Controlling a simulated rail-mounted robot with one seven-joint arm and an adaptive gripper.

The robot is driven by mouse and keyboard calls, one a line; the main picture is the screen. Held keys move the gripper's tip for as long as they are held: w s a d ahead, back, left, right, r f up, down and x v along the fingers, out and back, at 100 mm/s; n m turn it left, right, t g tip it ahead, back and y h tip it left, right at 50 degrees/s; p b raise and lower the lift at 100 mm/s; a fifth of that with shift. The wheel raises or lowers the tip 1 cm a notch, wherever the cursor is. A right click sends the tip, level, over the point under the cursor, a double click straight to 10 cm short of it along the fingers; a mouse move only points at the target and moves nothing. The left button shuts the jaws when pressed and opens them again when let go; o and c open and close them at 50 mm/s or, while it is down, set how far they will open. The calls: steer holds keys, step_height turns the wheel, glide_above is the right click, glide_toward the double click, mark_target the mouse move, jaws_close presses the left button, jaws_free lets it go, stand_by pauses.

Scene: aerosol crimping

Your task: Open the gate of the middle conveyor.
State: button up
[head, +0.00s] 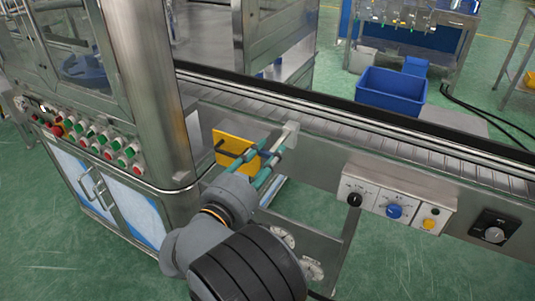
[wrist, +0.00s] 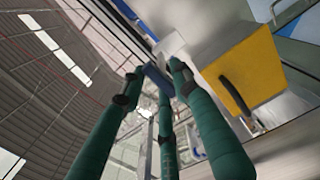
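A yellow plate (head: 229,144) with a black handle (head: 221,145) stands upright below the near side of the conveyor (head: 340,127). It also shows at the right in the wrist view (wrist: 258,68). My gripper (head: 276,146), with long green fingers, reaches past the plate toward a pale block (head: 291,128) on the conveyor's near rail. In the wrist view, my fingertips (wrist: 154,80) surround a small blue piece (wrist: 158,82) below the pale block. I cannot tell whether they touch or grip it. I cannot tell which part is the gate.
A panel with knobs (head: 394,205) sits on the conveyor's front at right, beside a black dial box (head: 495,233). A steel machine with coloured buttons (head: 105,140) stands at left. A blue bin (head: 390,91) is behind the belt. The floor at lower right is clear.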

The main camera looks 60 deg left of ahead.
steer(key=shift+o, duration=0.7)
steer(key=shift+w, duration=0.15)
steer(key=v, duration=1.2)
steer(key=shift+a, duration=0.1)
